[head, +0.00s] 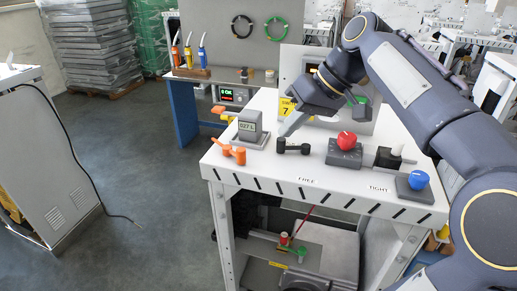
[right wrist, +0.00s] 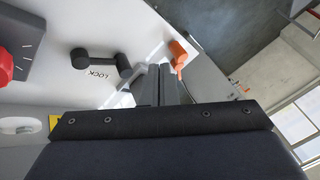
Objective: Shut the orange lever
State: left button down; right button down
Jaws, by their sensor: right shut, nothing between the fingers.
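The orange lever (head: 229,151) sits at the left front corner of the white table. It also shows in the right wrist view (right wrist: 178,54), just beyond and to the right of the fingertips. My right gripper (head: 288,129) is shut and empty, pointing down and left above the table, behind the black lever. In the head view a gap shows between it and the orange lever; the right wrist view (right wrist: 160,70) does not clearly show the depth between them. My left gripper is not in view.
A black lever (head: 293,147) lies right of the orange one. A grey display box (head: 250,128) stands behind the orange lever. Open floor lies left.

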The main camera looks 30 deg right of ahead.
jog(key=shift+n+y, duration=0.3)
jog(key=d, duration=0.1)
jog(key=w+d+r, duration=0.1)
jog(key=d, duration=0.1)
jog(key=d+r, duration=0.1)
jog(key=shift+w+d+b, duration=0.15)
jog(key=shift+w+b, duration=0.1)
jog(key=shift+b, duration=0.05)
jog(key=x, duration=0.9)
jog(key=shift+w+f, duration=0.1)
jog(key=shift+w, duration=0.05)
jog(key=a, duration=0.3)
jog(key=shift+w+a+f, duration=0.15)
jog(key=shift+w+a, duration=0.05)
jog(key=shift+a, duration=0.55)
jog(key=shift+s+a+m+t, duration=0.1)
jog(key=shift+a+m+t, duration=0.1)
jog(key=shift+m+t, duration=0.15)
